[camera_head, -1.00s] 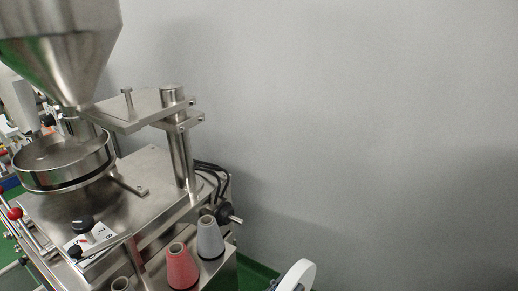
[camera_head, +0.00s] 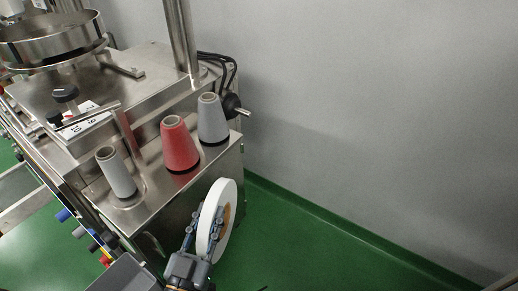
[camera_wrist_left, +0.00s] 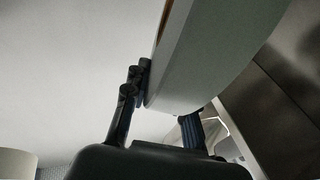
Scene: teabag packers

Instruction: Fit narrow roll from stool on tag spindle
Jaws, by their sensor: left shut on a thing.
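The narrow roll (camera_head: 218,228), a thin white disc with a brown core, is held upright on edge beside the right end of the steel machine. My left gripper (camera_head: 204,224) is shut on its lower near side, with the roll between its fingers. In the left wrist view the roll (camera_wrist_left: 215,50) rises large and pale above my left gripper (camera_wrist_left: 167,95). I cannot make out the tag spindle for certain, nor whether the roll touches the machine. The stool and my right gripper are not in view.
The steel machine (camera_head: 150,215) carries a red cone (camera_head: 180,148) and two grey cones (camera_head: 212,120) (camera_head: 117,175) on its top. A black knob with a metal shaft (camera_head: 232,106) sticks out at its back. Green floor (camera_head: 300,245) is clear to the right, up to the grey wall (camera_head: 380,110).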

